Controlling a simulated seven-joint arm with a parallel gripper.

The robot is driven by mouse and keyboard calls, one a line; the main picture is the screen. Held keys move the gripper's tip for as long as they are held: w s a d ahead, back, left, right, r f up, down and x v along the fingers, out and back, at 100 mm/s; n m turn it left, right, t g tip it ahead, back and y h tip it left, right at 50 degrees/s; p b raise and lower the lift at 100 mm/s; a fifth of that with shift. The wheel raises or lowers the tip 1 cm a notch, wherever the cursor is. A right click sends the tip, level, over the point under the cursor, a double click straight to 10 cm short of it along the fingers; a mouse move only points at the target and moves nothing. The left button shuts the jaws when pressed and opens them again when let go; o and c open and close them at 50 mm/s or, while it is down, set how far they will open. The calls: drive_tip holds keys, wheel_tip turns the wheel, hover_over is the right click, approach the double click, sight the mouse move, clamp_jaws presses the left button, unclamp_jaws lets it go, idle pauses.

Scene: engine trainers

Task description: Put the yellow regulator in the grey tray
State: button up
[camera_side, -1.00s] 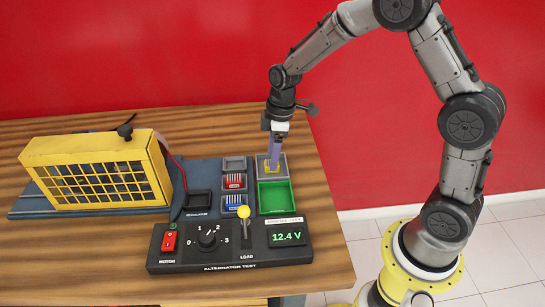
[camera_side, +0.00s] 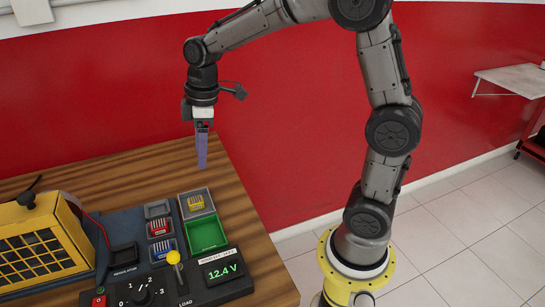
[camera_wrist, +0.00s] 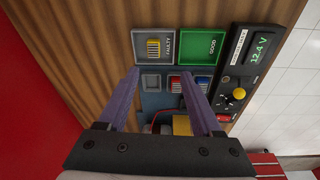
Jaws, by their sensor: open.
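The yellow regulator (camera_side: 196,202) lies in the grey tray (camera_side: 183,206) at the back right of the bench set. The wrist view shows the yellow regulator (camera_wrist: 153,47) inside the walls of the grey tray (camera_wrist: 138,50), which is marked FAULTY. My gripper (camera_side: 202,165) is above the table, behind and clear of the tray. In the wrist view my gripper (camera_wrist: 160,75) has its two purple fingers well apart with nothing held between them.
A green tray (camera_side: 207,235) adjoins the grey tray. A red part (camera_side: 160,228) and a blue part (camera_side: 162,248) sit in small holders to the left, near an empty small holder (camera_side: 157,209). The yellow caged unit (camera_side: 38,240) and control box (camera_side: 222,275) stand nearby.

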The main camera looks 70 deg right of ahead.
drive_tip(key=s+r+m+t, duration=0.2)
drive_tip(key=s+m, duration=0.2)
drive_tip(key=s, duration=0.6)
drive_tip(key=s+a+r+m+t, duration=0.1)
drive_tip(key=s+r+m+t, duration=0.1)
drive_tip(key=s, duration=0.9)
drive_tip(key=shift+s+m+h, duration=0.25)
drive_tip(key=shift+m+h, duration=0.15)
drive_tip(key=shift+m, duration=0.5)
